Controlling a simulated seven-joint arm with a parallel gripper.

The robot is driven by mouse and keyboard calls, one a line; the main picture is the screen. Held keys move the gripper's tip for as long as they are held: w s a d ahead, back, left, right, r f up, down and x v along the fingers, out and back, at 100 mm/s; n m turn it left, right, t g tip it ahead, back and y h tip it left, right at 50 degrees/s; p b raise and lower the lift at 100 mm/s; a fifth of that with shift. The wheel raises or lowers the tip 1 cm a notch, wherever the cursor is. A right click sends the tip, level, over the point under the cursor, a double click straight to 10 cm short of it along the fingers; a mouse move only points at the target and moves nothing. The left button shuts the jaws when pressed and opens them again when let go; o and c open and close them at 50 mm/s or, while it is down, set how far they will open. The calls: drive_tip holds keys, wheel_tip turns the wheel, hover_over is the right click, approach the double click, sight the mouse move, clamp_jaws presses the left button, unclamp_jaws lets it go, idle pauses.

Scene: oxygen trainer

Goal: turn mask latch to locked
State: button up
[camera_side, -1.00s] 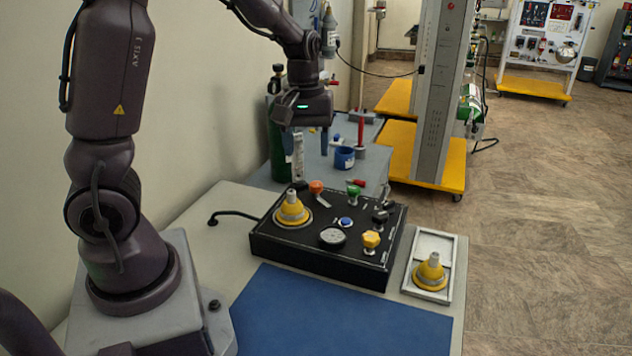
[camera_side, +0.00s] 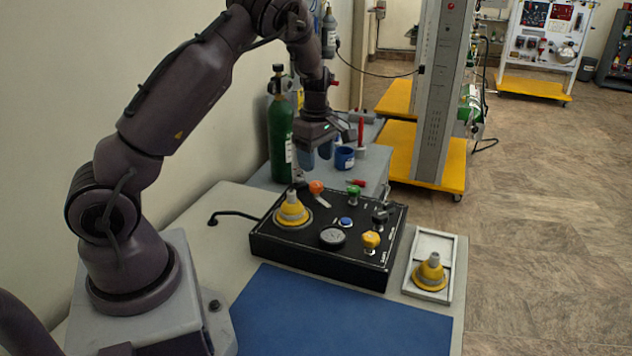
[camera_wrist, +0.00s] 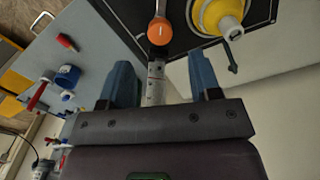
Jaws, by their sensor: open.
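The black control panel (camera_side: 290,247) lies on the bench with a yellow cone-shaped mask (camera_side: 291,210) on its back left. I cannot tell for sure which part is the mask latch. My gripper (camera_side: 317,155) is open, above and behind the panel's back edge. Its blue fingers (camera_wrist: 162,88) appear apart, touching no control.
The panel also carries a green knob (camera_side: 353,191), a yellow knob (camera_side: 371,239) and a gauge (camera_side: 332,236). A second yellow mask (camera_side: 430,269) sits in a white tray (camera_side: 447,246). A green cylinder (camera_side: 281,137) stands behind.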

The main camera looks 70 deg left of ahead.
sight(316, 183)
wheel_tip(316, 183, down, 7)
drive_tip(key=shift+r, duration=0.1)
idle(0.3)
drive_tip(key=c, duration=0.9)
